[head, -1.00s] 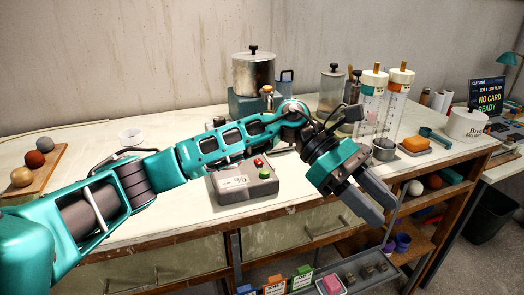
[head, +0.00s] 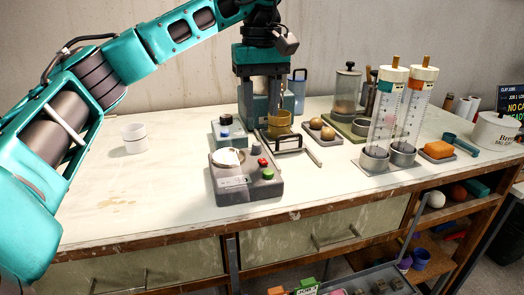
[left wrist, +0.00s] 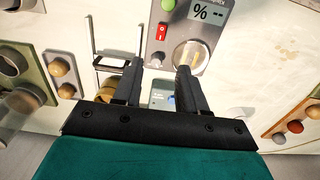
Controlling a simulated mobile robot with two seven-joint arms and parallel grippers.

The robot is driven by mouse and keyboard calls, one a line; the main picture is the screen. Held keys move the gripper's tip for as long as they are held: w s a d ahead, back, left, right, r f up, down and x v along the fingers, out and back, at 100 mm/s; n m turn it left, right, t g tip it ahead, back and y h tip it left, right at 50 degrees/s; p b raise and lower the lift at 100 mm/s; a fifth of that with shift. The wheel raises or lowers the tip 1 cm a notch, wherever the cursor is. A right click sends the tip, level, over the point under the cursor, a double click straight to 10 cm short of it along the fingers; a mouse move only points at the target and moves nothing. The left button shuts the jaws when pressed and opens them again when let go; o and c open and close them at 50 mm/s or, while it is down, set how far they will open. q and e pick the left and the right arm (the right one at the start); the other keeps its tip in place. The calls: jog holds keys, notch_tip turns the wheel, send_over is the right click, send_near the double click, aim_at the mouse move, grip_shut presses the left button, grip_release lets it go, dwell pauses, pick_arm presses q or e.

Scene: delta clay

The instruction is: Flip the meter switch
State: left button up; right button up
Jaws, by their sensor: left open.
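The meter (head: 270,187) is a grey box on the bench, with a red switch (head: 262,163), a green button (head: 267,174) and a pale round dish on top. In the left wrist view the red rocker switch (left wrist: 161,32) sits beside the dish (left wrist: 190,54) and a display (left wrist: 208,12) showing "% --". I cannot tell which way the rocker is tipped. My left gripper (head: 262,118) points down behind the meter, apart from the switch. It is open; in the left wrist view its fingers (left wrist: 168,68) are spread with nothing held. My right gripper is not in view.
A small blue-grey box (head: 230,138) stands just behind the meter. A black-handled frame (head: 288,143) and a brown cup (head: 279,122) are close to the gripper. Tall clear cylinders (head: 388,110) stand to the right. The bench left of the meter is clear except a white cup (head: 135,138).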

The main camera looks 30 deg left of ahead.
aim_at(261, 158)
pick_arm(q)
notch_tip(261, 158, down, 10)
jog(key=shift+r+b, duration=0.2)
jog(key=shift+b, duration=0.75)
grip_shut()
